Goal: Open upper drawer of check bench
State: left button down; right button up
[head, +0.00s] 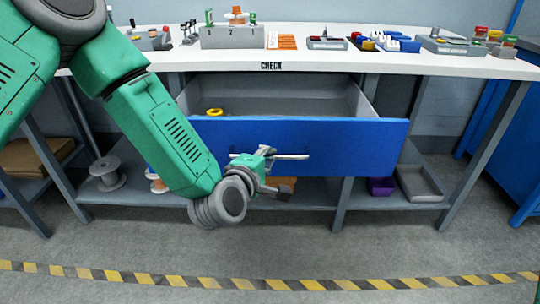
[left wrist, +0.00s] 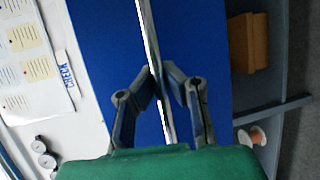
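The upper drawer (head: 380,145) of the check bench (head: 330,62) has a blue front and stands pulled out, with its grey inside showing. A yellow ring (head: 214,112) lies in it. My left gripper (head: 268,158) is at the silver bar handle (head: 295,156) on the drawer front. In the left wrist view the handle (left wrist: 152,35) runs between the two fingertips (left wrist: 159,72), which close on it from both sides against the blue front (left wrist: 205,50). My right gripper is not in view.
The bench top carries several fixtures and small part trays (head: 395,43). The lower shelf holds a spool (head: 107,172), a purple bin (head: 381,187) and a grey tray (head: 420,183). The floor before the bench is clear, with a striped yellow line (head: 300,284).

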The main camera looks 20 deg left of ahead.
pick_arm(q)
jog(key=c, duration=1.7)
grip_release()
jog(key=shift+a+f, duration=0.1)
jog(key=shift+f, duration=0.05)
jog(key=shift+o, duration=0.5)
jog(key=shift+a, duration=0.1)
jog(key=v, duration=1.2)
jog(key=shift+f, duration=0.1)
